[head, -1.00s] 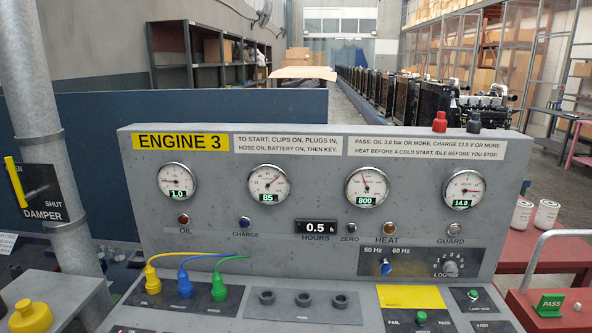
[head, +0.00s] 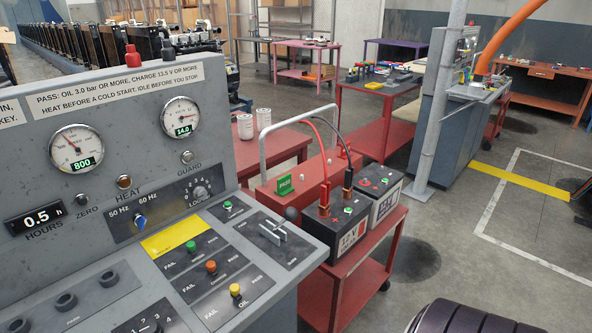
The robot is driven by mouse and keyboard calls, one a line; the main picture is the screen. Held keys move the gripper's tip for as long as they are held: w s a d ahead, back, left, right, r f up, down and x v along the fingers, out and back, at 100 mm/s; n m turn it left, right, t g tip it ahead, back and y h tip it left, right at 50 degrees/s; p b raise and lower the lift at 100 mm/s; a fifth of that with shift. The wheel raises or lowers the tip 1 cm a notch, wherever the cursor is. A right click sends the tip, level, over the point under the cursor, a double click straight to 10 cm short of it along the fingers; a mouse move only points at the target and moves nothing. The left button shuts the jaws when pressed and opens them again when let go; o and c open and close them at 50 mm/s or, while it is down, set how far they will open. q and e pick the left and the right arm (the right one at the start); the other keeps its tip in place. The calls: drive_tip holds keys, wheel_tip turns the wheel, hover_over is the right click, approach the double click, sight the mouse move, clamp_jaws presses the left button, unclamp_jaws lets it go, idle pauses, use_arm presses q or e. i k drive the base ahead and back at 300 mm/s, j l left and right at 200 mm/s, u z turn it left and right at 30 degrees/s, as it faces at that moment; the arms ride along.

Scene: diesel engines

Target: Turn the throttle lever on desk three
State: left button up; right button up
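The grey control desk (head: 105,190) fills the left and lower part of the head view. A lever (head: 288,218) with a dark ball knob stands in a slotted plate (head: 279,252) at the desk's right end; it appears to be the throttle lever. The plate's small lettering is too small to read. The gauges read 800 (head: 76,149) and 14.0 (head: 181,116). The hour counter (head: 35,218) shows 0.5 h. Neither of my grippers shows in the view.
Right of the desk, a red cart (head: 345,290) carries black batteries (head: 335,222) with clamped leads. A bent metal handle (head: 262,135) rises beside it. A post (head: 440,100) and another grey desk (head: 430,140) stand farther right. Floor at right is mostly open.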

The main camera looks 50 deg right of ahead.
sight(290, 213)
drive_tip(key=z, duration=1.5)
